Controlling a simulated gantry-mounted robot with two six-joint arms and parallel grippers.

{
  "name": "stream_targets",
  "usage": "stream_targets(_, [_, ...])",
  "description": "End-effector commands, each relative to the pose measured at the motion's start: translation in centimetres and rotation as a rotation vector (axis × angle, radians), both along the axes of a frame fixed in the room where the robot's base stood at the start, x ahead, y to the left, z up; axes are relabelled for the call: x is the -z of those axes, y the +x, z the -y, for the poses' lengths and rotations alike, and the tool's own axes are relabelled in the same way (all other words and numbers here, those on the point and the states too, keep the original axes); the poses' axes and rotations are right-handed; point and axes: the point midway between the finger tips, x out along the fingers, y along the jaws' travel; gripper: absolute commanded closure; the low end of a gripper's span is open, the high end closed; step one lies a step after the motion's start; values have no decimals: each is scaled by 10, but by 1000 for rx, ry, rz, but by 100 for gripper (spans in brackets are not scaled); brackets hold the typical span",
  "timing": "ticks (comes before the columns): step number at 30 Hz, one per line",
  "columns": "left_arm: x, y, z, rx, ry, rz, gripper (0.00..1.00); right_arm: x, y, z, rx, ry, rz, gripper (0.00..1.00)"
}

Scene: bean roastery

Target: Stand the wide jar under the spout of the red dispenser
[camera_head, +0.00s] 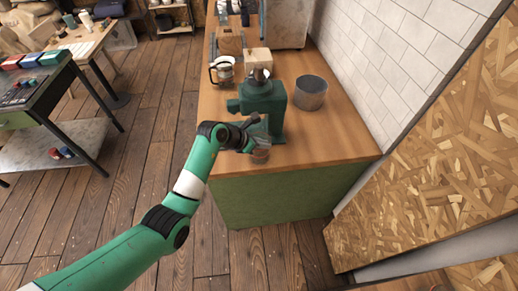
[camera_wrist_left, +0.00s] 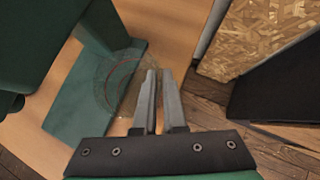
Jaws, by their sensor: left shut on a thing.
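The dispenser (camera_head: 264,102) on the counter looks dark green, not red; its flat green base (camera_wrist_left: 62,122) shows in the left wrist view. A clear glass jar (camera_head: 261,155) is at the front of the dispenser. In the left wrist view the jar (camera_wrist_left: 113,82) is see-through and lies partly over the base, partly over bare wood. My left gripper (camera_head: 254,140) is shut on the jar; its fingers (camera_wrist_left: 159,78) are close together at the jar's right side. I cannot tell whether the jar touches the base. My right gripper is not in view.
A dark grey cylinder (camera_head: 311,93) stands right of the dispenser. A glass pot (camera_head: 222,71) and a wooden block (camera_head: 258,57) stand behind it. The wooden counter (camera_head: 325,140) is clear at the front right. A tiled wall (camera_head: 390,60) bounds its right side.

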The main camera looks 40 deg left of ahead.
Motion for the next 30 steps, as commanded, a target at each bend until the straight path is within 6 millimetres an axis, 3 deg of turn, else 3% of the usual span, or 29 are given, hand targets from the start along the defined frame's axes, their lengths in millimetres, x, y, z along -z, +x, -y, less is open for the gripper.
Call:
stream_targets(24, [0,0,0,-1,0,1,100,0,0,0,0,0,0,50])
stream_targets(30, [-12,1,0,0,1,3,100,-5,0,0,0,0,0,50])
